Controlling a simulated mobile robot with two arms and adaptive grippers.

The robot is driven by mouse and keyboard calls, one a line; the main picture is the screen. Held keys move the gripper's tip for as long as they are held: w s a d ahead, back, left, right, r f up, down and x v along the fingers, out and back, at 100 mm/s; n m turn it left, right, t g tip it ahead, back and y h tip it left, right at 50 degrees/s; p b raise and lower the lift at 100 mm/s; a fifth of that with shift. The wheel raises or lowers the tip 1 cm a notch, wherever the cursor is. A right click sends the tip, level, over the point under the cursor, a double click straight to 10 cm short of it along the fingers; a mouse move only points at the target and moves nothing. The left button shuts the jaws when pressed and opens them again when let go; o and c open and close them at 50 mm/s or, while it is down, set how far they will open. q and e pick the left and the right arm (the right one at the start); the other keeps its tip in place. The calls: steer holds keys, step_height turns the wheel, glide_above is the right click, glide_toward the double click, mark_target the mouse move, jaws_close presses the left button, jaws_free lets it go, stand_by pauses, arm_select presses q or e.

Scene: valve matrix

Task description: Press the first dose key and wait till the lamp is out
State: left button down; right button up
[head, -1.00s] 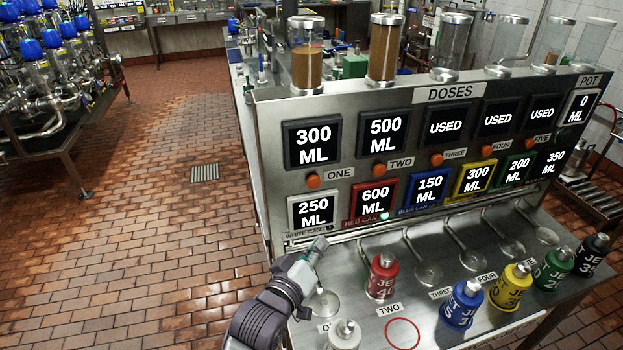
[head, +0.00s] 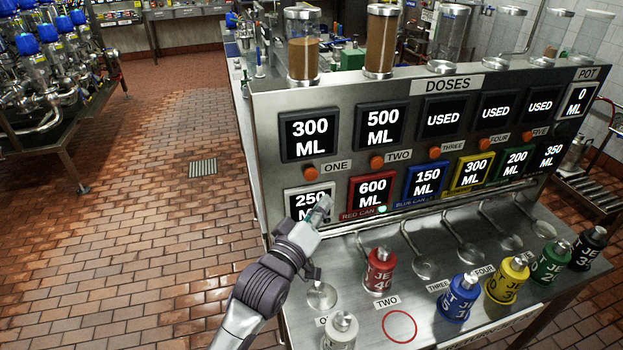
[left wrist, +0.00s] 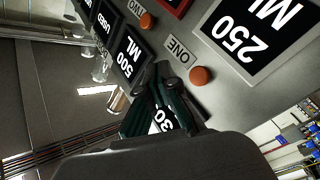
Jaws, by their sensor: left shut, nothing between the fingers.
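The orange key beside the label ONE (head: 311,174) sits under the black 300 ML display (head: 310,136); it also shows in the left wrist view (left wrist: 200,76). My left gripper (head: 321,207) is shut and empty. Its tips are in front of the white-framed 250 ML display (head: 297,202), a little below the first key, and seem apart from it. In the left wrist view my fingers (left wrist: 165,98) partly cover the 300 ML display, beside the ONE label. A small green lamp (head: 382,209) is lit below the red 600 ML display (head: 373,190). My right gripper is not in view.
More orange keys, such as the one by TWO (head: 376,162), line the panel. A rail (head: 420,209) runs along its foot. Several coloured cans, including the red one (head: 379,271), stand on the steel table, with hooked arms behind.

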mark_target(318, 175)
arm_select(q)
steer(key=shift+w+a+b, duration=0.25)
steer(key=shift+w+a, duration=0.1)
steer(key=shift+w, duration=0.65)
steer(key=shift+w+a+b, duration=0.25)
steer(key=shift+w+a, duration=0.05)
steer(key=shift+w, duration=0.65)
steer(key=shift+w+a+b, duration=0.25)
steer(key=shift+w+a, duration=0.1)
steer(key=shift+w, duration=0.65)
steer(key=shift+w, duration=0.15)
steer(key=shift+w+a, duration=0.15)
steer(key=shift+w, duration=0.15)
steer(key=shift+w+a, duration=0.15)
steer(key=shift+w, duration=0.3)
steer(key=shift+s, duration=0.2)
steer(key=shift+s+d+p, duration=0.3)
steer(key=shift+s+p, duration=0.3)
steer(key=shift+s, duration=0.1)
